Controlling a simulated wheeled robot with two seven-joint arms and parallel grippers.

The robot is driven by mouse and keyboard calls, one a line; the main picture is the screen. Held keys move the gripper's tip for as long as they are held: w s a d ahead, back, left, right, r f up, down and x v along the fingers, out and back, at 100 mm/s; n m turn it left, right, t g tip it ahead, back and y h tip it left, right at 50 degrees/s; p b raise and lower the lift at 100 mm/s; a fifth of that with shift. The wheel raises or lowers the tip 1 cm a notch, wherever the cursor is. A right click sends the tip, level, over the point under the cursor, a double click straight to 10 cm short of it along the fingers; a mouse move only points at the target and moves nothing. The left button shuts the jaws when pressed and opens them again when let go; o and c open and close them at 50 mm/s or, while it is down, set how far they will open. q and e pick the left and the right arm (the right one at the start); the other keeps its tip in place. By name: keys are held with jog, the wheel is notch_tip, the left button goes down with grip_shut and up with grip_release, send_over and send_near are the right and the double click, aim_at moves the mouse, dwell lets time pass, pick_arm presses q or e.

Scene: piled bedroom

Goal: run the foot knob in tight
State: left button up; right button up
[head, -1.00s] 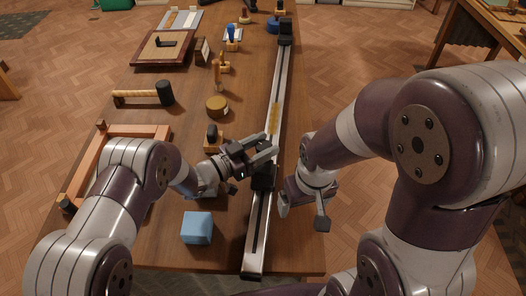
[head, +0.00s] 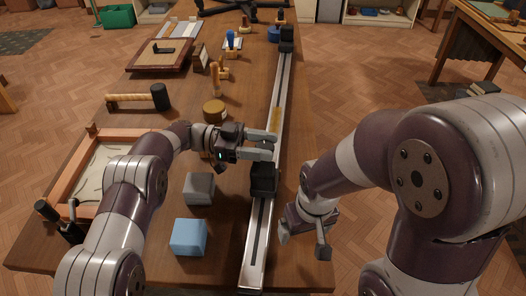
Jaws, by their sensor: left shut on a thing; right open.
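A long metal bar clamp (head: 255,240) lies along the right side of the table. Its dark sliding foot (head: 264,180) sits on the near half of the bar, and a dark end block (head: 286,42) is at the far end. My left gripper (head: 272,146) reaches in from the left just beyond the foot, its fingers across the bar. It is shut on a small part there, apparently the foot knob, which the fingers mostly hide.
A yellowish strip (head: 275,119) lies on the bar beyond my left gripper. A blue block (head: 188,237) and a grey block (head: 199,188) stand left of the bar.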

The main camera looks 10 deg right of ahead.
pick_arm(q)
jog(key=shift+f+m+g+b, duration=0.1)
jog(key=shift+m+g+b, duration=0.2)
jog(key=shift+m+g, duration=0.1)
pick_arm(e)
jog(key=shift+f, duration=0.45)
pick_arm(q)
jog(key=shift+y, duration=0.3)
jog(key=o, duration=1)
jog(key=shift+c, duration=0.2)
jog(key=shift+a, duration=0.1)
pick_arm(e)
jog(key=shift+f+b, duration=0.4)
jog(key=shift+f, duration=0.05)
pick_arm(q)
jog(key=v, duration=0.7)
jog(key=shift+w+a, duration=0.15)
